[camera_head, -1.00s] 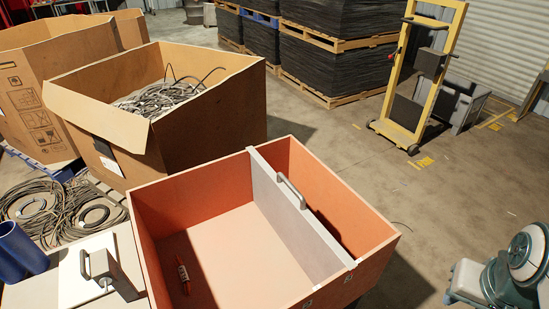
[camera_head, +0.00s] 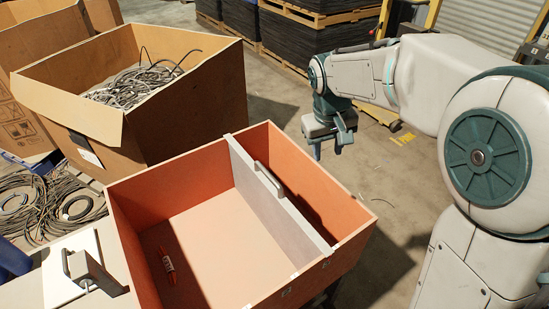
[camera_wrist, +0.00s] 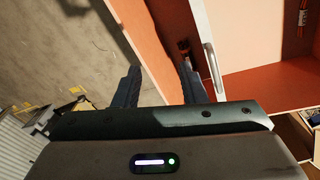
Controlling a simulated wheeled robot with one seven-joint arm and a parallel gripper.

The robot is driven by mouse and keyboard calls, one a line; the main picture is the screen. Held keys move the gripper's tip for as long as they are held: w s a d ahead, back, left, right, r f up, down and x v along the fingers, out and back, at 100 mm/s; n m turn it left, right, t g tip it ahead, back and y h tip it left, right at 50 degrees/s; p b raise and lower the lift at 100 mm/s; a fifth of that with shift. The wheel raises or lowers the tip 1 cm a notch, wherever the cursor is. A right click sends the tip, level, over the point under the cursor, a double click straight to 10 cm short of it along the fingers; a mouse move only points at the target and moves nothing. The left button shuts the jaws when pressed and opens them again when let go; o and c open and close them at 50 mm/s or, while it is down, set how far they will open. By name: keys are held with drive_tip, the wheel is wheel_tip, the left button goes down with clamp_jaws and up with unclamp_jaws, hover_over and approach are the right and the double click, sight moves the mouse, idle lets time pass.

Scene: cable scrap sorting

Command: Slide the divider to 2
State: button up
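The divider (camera_head: 262,198) is a grey upright panel across the orange box (camera_head: 180,170). It stands right of the box's middle, with a wide compartment on its left and a narrow one on its right. My gripper (camera_head: 328,150) is open and empty, pointing down, to the right of the box and apart from the divider. In the wrist view its two fingers (camera_wrist: 159,85) are spread. Small pale marks (camera_head: 287,292) sit on the box's front wall; I cannot read them.
A small orange-red item (camera_head: 168,266) lies in the wide compartment. A cardboard box of cable scrap (camera_head: 148,160) stands behind left. Floor right of the box is open.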

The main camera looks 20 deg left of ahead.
drive_tip(key=w+a+f+n, duration=0.2)
drive_tip(key=w+a, duration=0.1)
drive_tip(key=a, duration=0.5)
drive_tip(key=n+p, duration=0.2)
approach(269, 175)
drive_tip(key=shift+h, duration=0.3)
drive_tip(key=f, duration=0.2)
drive_tip(key=f+p, duration=0.1)
drive_tip(key=f, duration=0.2)
drive_tip(key=w+f+p, duration=0.1)
drive_tip(key=f, duration=0.2)
drive_tip(key=shift+w+d+f, duration=0.15)
drive_tip(key=shift+d+f, duration=0.05)
drive_tip(key=shift+d, duration=0.1)
clamp_jaws()
